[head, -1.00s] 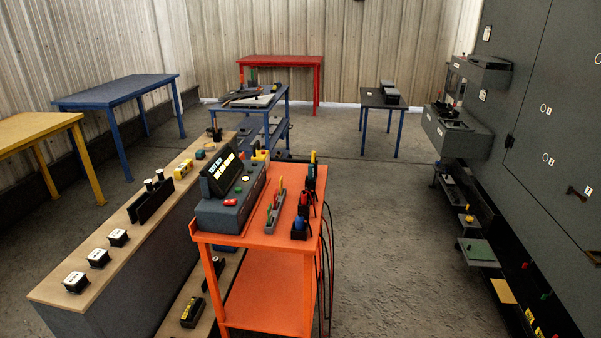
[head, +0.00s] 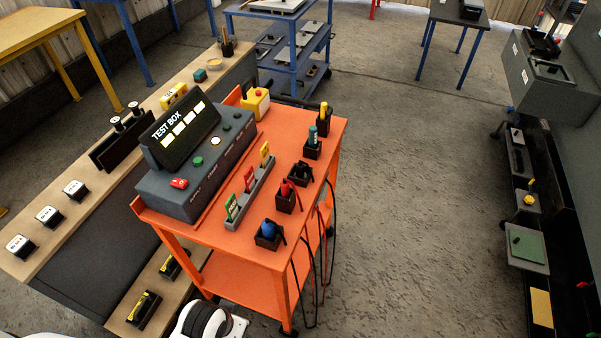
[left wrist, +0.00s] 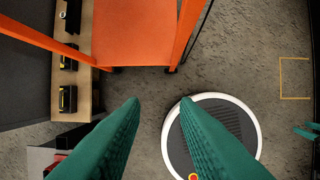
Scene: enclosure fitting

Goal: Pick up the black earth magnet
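On the orange cart (head: 235,235) several small black holders stand in a row along the right side. One holds a black piece (head: 300,170), which looks like the black earth magnet; its exact shape is too small to tell. Its neighbours are a red piece (head: 287,188) in front and a teal piece (head: 312,136) behind. My left gripper (left wrist: 160,101) is open and empty, pointing down over the floor near the cart, with its green fingers apart. Small green tips at the right edge of the left wrist view look like my right gripper (left wrist: 305,131); their opening is unclear.
The test box (head: 195,160) and a grey rack (head: 250,192) of coloured tags share the cart top. A wooden-topped bench (head: 95,190) stands to the left. Open floor (head: 410,200) lies to the right, before grey cabinets.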

